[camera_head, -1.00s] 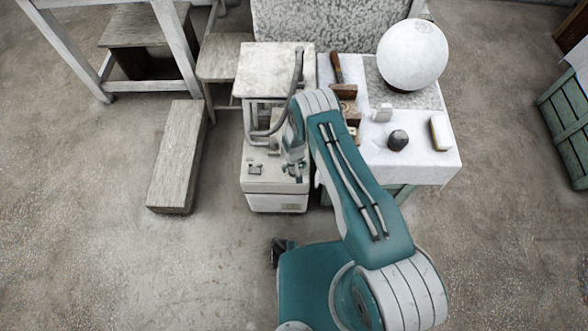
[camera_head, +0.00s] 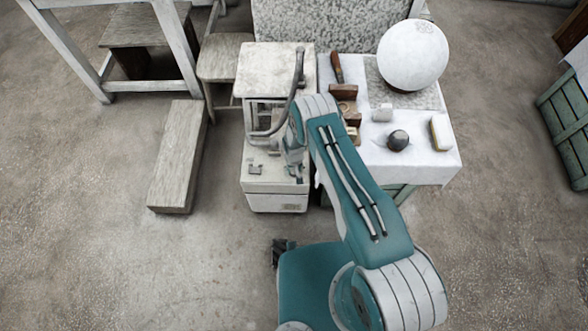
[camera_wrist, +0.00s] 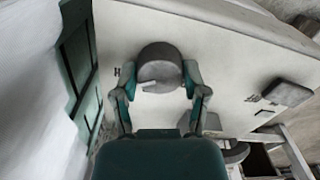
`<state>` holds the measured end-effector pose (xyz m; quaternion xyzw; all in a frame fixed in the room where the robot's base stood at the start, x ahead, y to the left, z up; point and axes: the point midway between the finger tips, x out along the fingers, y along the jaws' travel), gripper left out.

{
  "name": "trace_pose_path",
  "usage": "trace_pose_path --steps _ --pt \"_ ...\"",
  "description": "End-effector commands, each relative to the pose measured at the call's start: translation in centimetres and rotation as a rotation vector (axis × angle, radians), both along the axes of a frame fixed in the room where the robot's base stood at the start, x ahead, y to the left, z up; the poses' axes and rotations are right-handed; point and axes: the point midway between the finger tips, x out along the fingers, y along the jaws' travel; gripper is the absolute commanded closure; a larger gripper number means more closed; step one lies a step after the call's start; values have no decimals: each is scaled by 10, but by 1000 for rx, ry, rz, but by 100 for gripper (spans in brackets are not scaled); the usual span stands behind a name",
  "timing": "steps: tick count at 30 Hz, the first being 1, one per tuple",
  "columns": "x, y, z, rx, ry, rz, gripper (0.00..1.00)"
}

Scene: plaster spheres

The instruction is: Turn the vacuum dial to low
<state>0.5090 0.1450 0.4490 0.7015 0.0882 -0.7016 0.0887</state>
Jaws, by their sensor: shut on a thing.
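The vacuum (camera_head: 276,203) is a pale box-shaped machine that stands on the floor, with a hose rising at its back. Its dial (camera_wrist: 160,68) is a round grey knob with a light pointer mark, seen in the wrist view on the pale top panel. My gripper (camera_wrist: 160,88) has its two teal fingers on either side of the dial and is shut on it. In the head view my gripper (camera_head: 295,172) is over the right part of the vacuum's top, and the dial is hidden there.
A grey switch-like part (camera_wrist: 287,93) sits on the panel to the right. A cloth-covered table (camera_head: 420,165) with a white sphere (camera_head: 412,52) and small tools stands close right of the vacuum. A wooden block (camera_head: 178,155) lies to the left. Front floor is open.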

Motion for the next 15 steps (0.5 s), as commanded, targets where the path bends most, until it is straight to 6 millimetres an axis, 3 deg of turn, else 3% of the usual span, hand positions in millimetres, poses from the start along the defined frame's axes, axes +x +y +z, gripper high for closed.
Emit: trace_pose_path --steps 15 --pt "-2 0 -2 0 2 357 90"
